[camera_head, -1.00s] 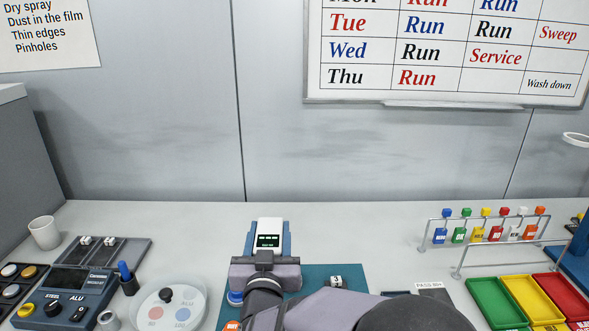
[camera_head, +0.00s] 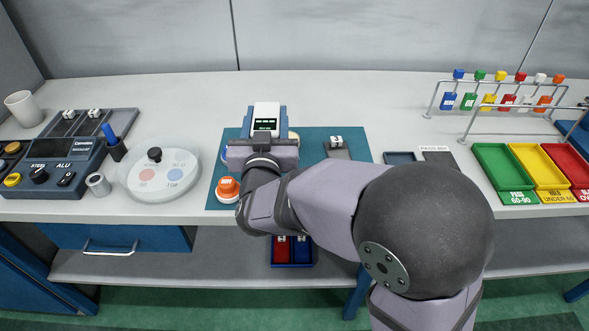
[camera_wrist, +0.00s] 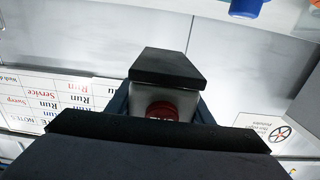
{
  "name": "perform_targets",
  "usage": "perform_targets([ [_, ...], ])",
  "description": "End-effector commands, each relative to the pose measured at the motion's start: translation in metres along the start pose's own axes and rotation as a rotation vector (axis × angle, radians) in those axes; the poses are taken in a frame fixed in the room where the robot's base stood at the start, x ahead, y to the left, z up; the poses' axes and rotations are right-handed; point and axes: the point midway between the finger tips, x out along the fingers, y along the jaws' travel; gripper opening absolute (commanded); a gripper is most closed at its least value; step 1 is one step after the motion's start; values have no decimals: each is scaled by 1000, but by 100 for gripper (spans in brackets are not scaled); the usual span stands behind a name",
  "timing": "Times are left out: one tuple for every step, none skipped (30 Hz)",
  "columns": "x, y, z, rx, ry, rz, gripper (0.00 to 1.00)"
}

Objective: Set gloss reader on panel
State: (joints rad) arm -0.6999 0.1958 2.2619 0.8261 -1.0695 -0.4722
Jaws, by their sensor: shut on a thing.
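The gloss reader (camera_head: 266,110) is a white box with a dark display and green readouts. My gripper (camera_head: 266,122) is shut on it above the back of a teal mat (camera_head: 357,146). The wrist view shows its pale body (camera_wrist: 180,100) and a red round part with lettering between the dark jaws. I cannot tell whether the reader touches anything below it. A grey plate (camera_head: 338,154) with a small white numbered block lies to the right on the mat. I cannot tell which thing is the panel; my gripper and arm hide part of the mat.
An orange knob (camera_head: 228,186) stands at the mat's left front. A clear round dish (camera_head: 163,172) and a control box (camera_head: 53,165) are left. Green, yellow and red trays (camera_head: 503,163) and a tag rack (camera_head: 500,100) are right. Bare bench lies behind the mat.

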Motion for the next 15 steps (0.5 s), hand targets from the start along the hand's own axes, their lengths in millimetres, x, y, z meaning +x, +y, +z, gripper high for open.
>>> perform_targets([
  [0, 0, -2, -7, -1, -1, 4],
  [0, 0, -1, -9, -1, -1, 4],
  [0, 0, 0, -11, -1, -1, 4],
  [0, 0, 2, -12, -2, -1, 4],
  [0, 0, 5, -12, -2, -1, 4],
  [0, -1, 11, -13, -4, -1, 4],
  [0, 0, 15, -14, -5, -1, 4],
  [0, 0, 20, -14, -5, -1, 4],
  [0, 0, 26, -15, -6, -1, 4],
  [0, 0, 31, -15, -6, -1, 4],
  [0, 0, 36, -14, -5, -1, 4],
  [0, 0, 41, -15, -5, -1, 4],
  [0, 0, 45, -14, -5, -1, 4],
  [0, 0, 48, -13, -4, -1, 4],
  [0, 0, 52, -13, -3, -1, 4],
])
